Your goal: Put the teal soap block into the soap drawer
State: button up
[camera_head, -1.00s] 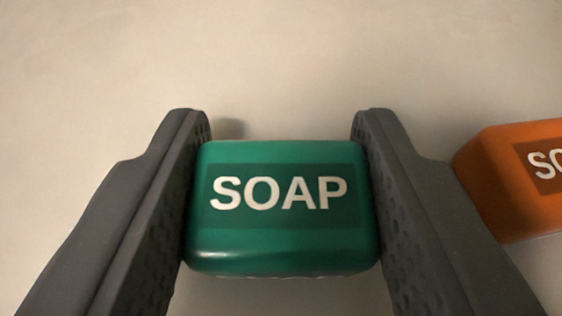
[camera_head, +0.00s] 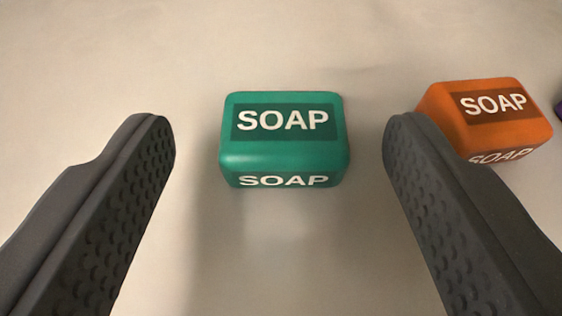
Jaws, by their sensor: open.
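The teal soap block (camera_head: 284,150) is a rounded block with white SOAP lettering on its top and front faces. It rests upright on a pale surface, a little above the middle of the view. My gripper (camera_head: 275,130) is open, with one dark, dimpled finger to the left of the block and one to the right. There is a clear gap between the block and each finger, and nothing is held. The soap drawer is not in view.
An orange soap block (camera_head: 487,112) stands to the right, partly behind my right finger. The edge of a purple thing (camera_head: 559,110) shows at the far right. The pale surface (camera_head: 180,50) is clear behind and left of the teal block.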

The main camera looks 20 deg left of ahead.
jog(key=b+v, duration=0.2)
jog(key=v, duration=0.8)
jog(key=shift+r, duration=0.15)
